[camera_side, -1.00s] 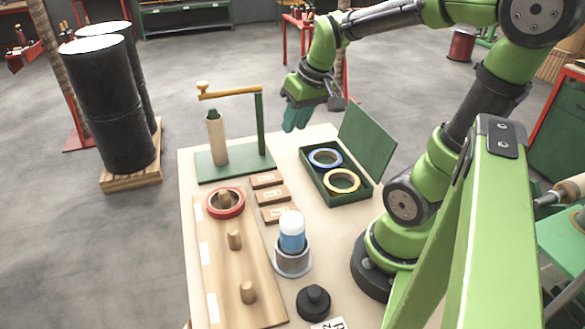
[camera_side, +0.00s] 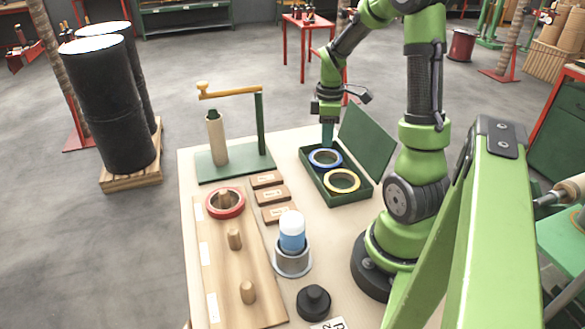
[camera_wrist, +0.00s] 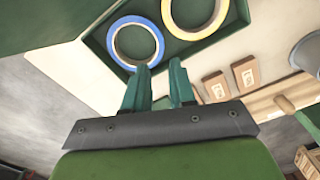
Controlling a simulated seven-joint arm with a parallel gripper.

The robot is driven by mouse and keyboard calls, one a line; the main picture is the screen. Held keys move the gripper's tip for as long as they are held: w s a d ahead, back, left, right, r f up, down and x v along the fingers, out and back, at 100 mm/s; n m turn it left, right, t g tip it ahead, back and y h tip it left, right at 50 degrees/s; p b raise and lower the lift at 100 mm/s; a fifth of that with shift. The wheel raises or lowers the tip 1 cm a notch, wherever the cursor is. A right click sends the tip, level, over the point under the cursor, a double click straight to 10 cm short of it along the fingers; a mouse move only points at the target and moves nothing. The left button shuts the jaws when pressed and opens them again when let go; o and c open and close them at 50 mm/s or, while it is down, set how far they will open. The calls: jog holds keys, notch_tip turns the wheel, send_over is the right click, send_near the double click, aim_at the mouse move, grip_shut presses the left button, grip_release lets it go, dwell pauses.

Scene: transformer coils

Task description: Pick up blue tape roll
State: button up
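The blue tape roll (camera_side: 325,167) lies flat in the open green box (camera_side: 352,199), in its far half, beside a yellow tape roll (camera_side: 341,191). My gripper (camera_side: 327,145) points down, its teal fingertips just above the box's far edge, close to the blue roll. In the wrist view my gripper (camera_wrist: 161,72) has two separate fingers with an empty gap between them. There the blue roll (camera_wrist: 111,42) is ahead of the left fingertip, and I cannot tell whether they touch. The yellow roll (camera_wrist: 196,36) is to its right.
The box's green lid (camera_side: 368,145) stands open on the right. A green winding stand with a crank (camera_side: 228,94) is to the left. A red tape roll (camera_side: 212,211) sits around a peg on a wooden board (camera_side: 220,265). Small labelled blocks (camera_side: 272,195) lie between.

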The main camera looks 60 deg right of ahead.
aim_at(325, 166)
notch_tip(325, 166, down, 10)
jog(key=shift+s+r, duration=0.1)
jog(key=shift+r, duration=0.1)
dwell(0.3)
grip_shut()
